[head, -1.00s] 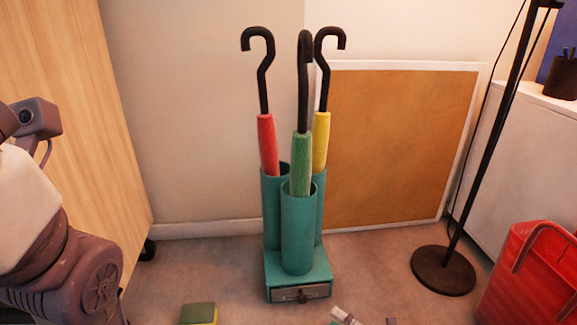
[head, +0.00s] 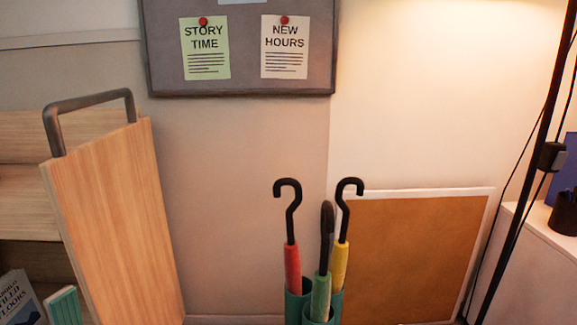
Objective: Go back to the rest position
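Neither of my grippers shows in the head view, and no part of my arms is in the picture now. Three umbrellas with black hooked handles stand upright in a teal stand (head: 297,306) at the lower middle. They are a red umbrella (head: 292,270), a green umbrella (head: 320,298) and a yellow umbrella (head: 339,267). The lower part of the stand is cut off by the picture's bottom edge.
A wooden cart (head: 115,215) with a grey handle and books stands at left. A notice board (head: 245,60) hangs above. A cork-coloured panel (head: 415,260) leans on the wall. A black lamp pole (head: 525,180) and a white cabinet (head: 540,240) are at right.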

